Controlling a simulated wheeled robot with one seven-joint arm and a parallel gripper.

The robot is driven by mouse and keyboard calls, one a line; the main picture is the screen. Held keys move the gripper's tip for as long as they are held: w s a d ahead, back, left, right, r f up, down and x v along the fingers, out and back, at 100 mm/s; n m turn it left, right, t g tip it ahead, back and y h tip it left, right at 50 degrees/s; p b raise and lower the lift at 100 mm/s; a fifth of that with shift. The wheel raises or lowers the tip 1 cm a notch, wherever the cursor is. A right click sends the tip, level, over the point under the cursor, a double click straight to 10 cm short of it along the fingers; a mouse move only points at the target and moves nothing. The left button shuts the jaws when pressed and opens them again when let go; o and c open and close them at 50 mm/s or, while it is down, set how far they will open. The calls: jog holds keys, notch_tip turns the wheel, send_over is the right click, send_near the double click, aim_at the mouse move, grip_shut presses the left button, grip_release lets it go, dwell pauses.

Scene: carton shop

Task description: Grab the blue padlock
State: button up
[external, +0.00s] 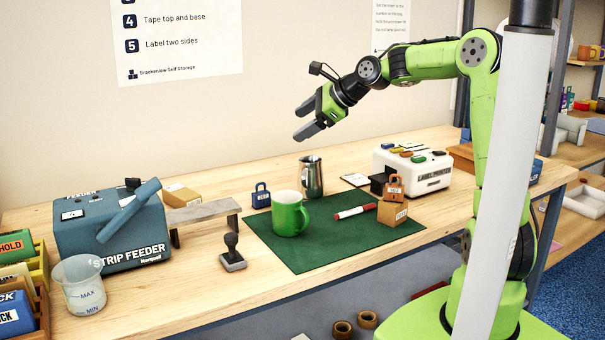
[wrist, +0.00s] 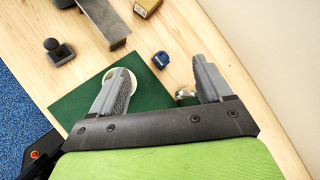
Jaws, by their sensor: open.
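The blue padlock (external: 261,195) stands on the wooden bench at the back left edge of the green mat, behind and left of the green mug (external: 291,213). In the wrist view the padlock (wrist: 161,59) lies ahead of my gripper (wrist: 160,80), between the lines of its two fingers. My gripper (external: 306,119) is open and empty, well above the bench in the external view. An orange padlock (external: 396,186) sits on a small cardboard box (external: 392,213) at the mat's right side.
A metal pitcher (external: 312,177) stands right of the blue padlock. A grey raised strip (external: 205,211) and a dark stamp (external: 232,254) are to its left. A marker (external: 355,211) lies on the green mat (external: 310,258). The label printer (external: 428,172) is at right, the strip feeder (external: 110,230) at left.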

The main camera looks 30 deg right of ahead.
jog(key=w+d+r+m+t+y, duration=0.2)
jog(key=w+d+m, duration=0.1)
jog(key=w+m, duration=0.35)
send_near(261, 192)
jog(key=x, duration=0.2)
jog(key=b+x, duration=0.1)
jog(key=x, duration=0.2)
jog(key=shift+w+a, duration=0.15)
jog(key=shift+a, duration=0.25)
jog(key=x, duration=0.1)
jog(key=b+x, duration=0.1)
jog(key=x, duration=0.3)
jog(key=shift+w+f, duration=0.15)
jog(key=shift+f, duration=0.2)
jog(key=shift+r, duration=0.15)
jog(key=c, duration=1.1)
